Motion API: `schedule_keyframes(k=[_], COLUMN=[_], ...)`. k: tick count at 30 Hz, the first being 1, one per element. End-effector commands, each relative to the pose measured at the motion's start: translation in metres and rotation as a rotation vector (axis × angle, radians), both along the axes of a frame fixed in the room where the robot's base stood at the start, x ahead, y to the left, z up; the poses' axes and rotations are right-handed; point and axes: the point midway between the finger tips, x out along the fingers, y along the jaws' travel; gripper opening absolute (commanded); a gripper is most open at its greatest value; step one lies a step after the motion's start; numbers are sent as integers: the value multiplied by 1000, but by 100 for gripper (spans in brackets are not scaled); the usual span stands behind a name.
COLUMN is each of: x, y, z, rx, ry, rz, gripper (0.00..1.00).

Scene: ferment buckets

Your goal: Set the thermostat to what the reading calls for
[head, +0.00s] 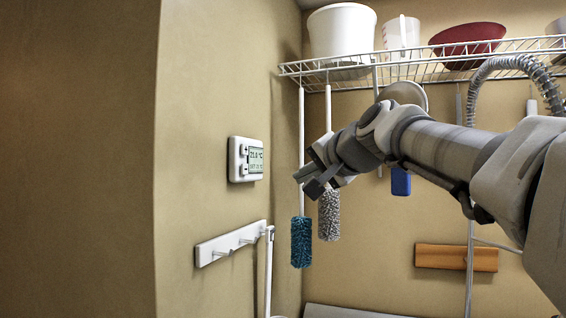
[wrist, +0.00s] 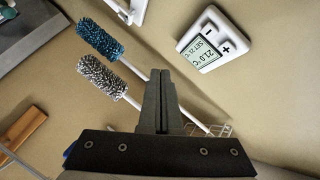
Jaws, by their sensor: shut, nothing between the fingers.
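The thermostat (head: 246,159) is a white box on the left wall, with a plus button above a minus button left of its grey display. In the wrist view the thermostat (wrist: 212,40) is at upper right, tilted. Its large line looks like 21.0 °C; the smaller SET line is too small to read surely. My gripper (head: 306,181) is to the right of the thermostat, apart from it, fingers pointing left towards the wall. In the wrist view my gripper (wrist: 160,76) is shut and empty, its tips below and left of the thermostat.
A teal brush (head: 301,242) and a grey brush (head: 329,214) hang near my gripper. A white peg rail (head: 230,243) is below the thermostat. A wire shelf (head: 430,72) above holds a white bucket (head: 341,32), a jug (head: 401,34) and a red bowl (head: 467,42).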

Motion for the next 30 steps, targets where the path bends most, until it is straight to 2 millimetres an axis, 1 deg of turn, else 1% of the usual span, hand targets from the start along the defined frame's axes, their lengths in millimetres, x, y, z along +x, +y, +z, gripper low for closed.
schedule_keyframes(k=[1, 4, 13, 17, 20, 30], x=[4, 6, 6, 8, 11, 27], y=[2, 2, 3, 8, 17, 63], z=[7, 12, 12, 13, 14, 16], rx=[17, 31, 30, 30, 29, 29], ry=[-8, -15, -15, -13, -12, -13], rz=[1, 0, 0, 1, 1, 2], gripper=[0, 0, 0, 0, 0, 0])
